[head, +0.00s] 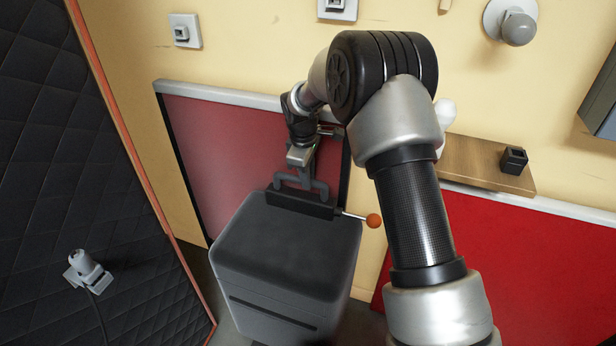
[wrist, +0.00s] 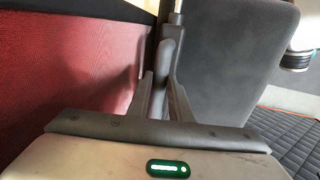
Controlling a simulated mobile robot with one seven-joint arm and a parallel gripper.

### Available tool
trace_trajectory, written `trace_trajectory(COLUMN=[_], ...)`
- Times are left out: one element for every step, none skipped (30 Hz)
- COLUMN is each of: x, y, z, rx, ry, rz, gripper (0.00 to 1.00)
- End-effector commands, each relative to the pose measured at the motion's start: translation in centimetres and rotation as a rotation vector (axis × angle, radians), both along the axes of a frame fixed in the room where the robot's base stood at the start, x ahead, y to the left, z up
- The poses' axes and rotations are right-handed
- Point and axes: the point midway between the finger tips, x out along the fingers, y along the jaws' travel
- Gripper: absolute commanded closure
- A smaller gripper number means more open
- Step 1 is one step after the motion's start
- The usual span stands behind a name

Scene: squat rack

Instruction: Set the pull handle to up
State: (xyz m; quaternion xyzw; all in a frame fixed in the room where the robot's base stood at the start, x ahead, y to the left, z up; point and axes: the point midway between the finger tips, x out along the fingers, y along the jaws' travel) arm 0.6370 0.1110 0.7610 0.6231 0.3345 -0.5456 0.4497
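The pull handle (wrist: 167,55) shows in the wrist view as a dark grey rounded bar beside the dark grey box. My gripper (wrist: 161,76) has one finger on each side of it, close together, with the bar filling the gap. My gripper (head: 301,181) reaches down to the back edge of the box (head: 285,250) in the head view. There the grey parts overlap, and the handle is hard to separate from the fingers. A dark block (head: 300,204) lies along that edge, with a thin rod and an orange ball knob (head: 374,221) at its right end.
A red panel (head: 225,150) stands close behind the box. A black quilted pad (head: 75,190) is at the left. A wooden shelf (head: 470,166) with a small black holder (head: 513,160) is at the right. My arm covers the middle right.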

Motion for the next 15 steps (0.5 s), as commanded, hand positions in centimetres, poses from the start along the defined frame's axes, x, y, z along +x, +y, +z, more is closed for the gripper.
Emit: trace_trajectory(x=[0.0,0.0,0.0,0.0,0.0,0.0,0.0,0.0,0.0,0.0,0.0,0.0,0.0,0.0,0.0], y=[0.0,0.0,0.0,0.0,0.0,0.0,0.0,0.0,0.0,0.0,0.0,0.0,0.0,0.0,0.0], z=[0.0,0.0,0.0,0.0,0.0,0.0,0.1,0.1,0.3,0.5,0.7,1.2,1.6,2.1,2.9], rx=[0.0,0.0,0.0,0.0,0.0,0.0,0.0,0.0,0.0,0.0,0.0,0.0,0.0,0.0,0.0], ry=[0.0,0.0,0.0,0.0,0.0,0.0,0.0,0.0,0.0,0.0,0.0,-0.001,-0.001,-0.001,-0.001], rz=[0.0,0.0,0.0,0.0,0.0,0.0,0.0,0.0,0.0,0.0,0.0,0.0,-0.001,-0.001,-0.001], gripper=[0.97,1.0,1.0,1.0,1.0,1.0,1.0,1.0,1.0,1.0,1.0,1.0,1.0,1.0,1.0])
